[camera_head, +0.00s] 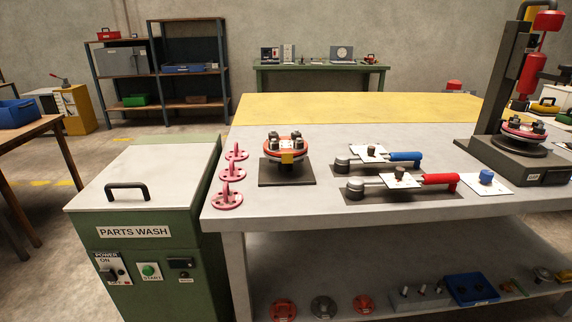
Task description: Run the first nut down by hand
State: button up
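A flanged spool (285,147) with an orange-red flange sits on a dark square base plate (287,178) on the grey workbench. Several dark studs or nuts stand up around its top, and a yellow tag hangs at its front. The nuts are too small to tell how far down each one sits. A second red-flanged assembly (524,129) with dark nuts rests on a round dark platform under a black column stand at the right. My gripper is not in view.
The green parts washer (160,235) stands left. The bench's yellow back strip (350,106) is clear.

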aim_at(273, 145)
jog(key=i+j, duration=1)
jog(key=i, duration=0.05)
